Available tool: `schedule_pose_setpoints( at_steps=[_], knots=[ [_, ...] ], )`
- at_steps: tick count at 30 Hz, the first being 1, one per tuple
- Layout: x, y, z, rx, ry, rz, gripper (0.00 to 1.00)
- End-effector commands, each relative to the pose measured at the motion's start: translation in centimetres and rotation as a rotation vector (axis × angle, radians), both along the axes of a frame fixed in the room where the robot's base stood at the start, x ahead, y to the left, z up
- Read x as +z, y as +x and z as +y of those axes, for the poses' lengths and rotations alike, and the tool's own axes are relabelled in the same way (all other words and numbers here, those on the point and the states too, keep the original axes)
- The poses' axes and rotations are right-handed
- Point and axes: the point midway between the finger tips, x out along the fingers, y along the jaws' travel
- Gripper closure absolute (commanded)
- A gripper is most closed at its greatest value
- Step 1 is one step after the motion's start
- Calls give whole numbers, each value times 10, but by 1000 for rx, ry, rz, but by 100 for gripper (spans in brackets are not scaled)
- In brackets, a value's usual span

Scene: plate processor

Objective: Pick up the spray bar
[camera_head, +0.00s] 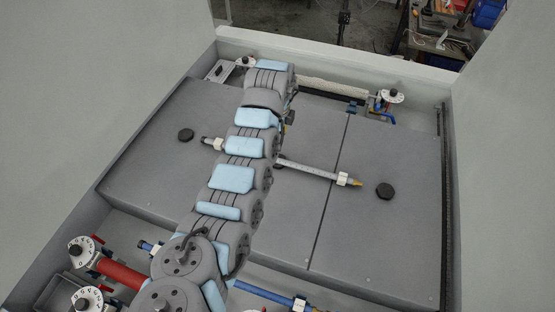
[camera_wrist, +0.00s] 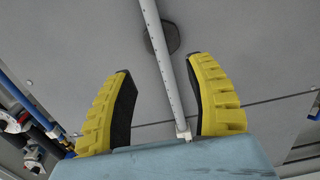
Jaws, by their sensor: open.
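The spray bar (camera_head: 312,171) is a thin light-grey tube with white collars near its ends and a yellowish tip at right. It lies across the grey cover plates in the head view, and my arm hides part of its middle. In the wrist view the spray bar (camera_wrist: 164,60) runs between the two yellow, black-padded fingers of my gripper (camera_wrist: 160,72). The fingers are open and spread to either side of it, and the bar appears closer to the right finger. I cannot tell the depth between the fingertips and the bar. My gripper is hidden in the head view.
The grey plates (camera_head: 270,225) carry a left black knob (camera_head: 186,134) and a right black knob (camera_head: 384,190). High walls enclose the basin. Red pipe (camera_head: 122,272) and a white dial valve (camera_head: 82,251) stand at front left. A blue pipe (camera_head: 262,292) runs along the front.

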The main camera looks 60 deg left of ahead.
Motion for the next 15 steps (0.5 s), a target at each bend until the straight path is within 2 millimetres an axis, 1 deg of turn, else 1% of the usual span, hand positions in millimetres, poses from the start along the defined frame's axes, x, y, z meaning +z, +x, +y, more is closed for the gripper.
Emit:
schedule_pose_setpoints(
  at_steps=[3,9,15],
  knots=[
    [-15,-1,-1,1,-3,3,46],
    [-40,-1,0,0,-2,1,46],
    [-59,0,-1,-1,-1,1,46]
  ],
)
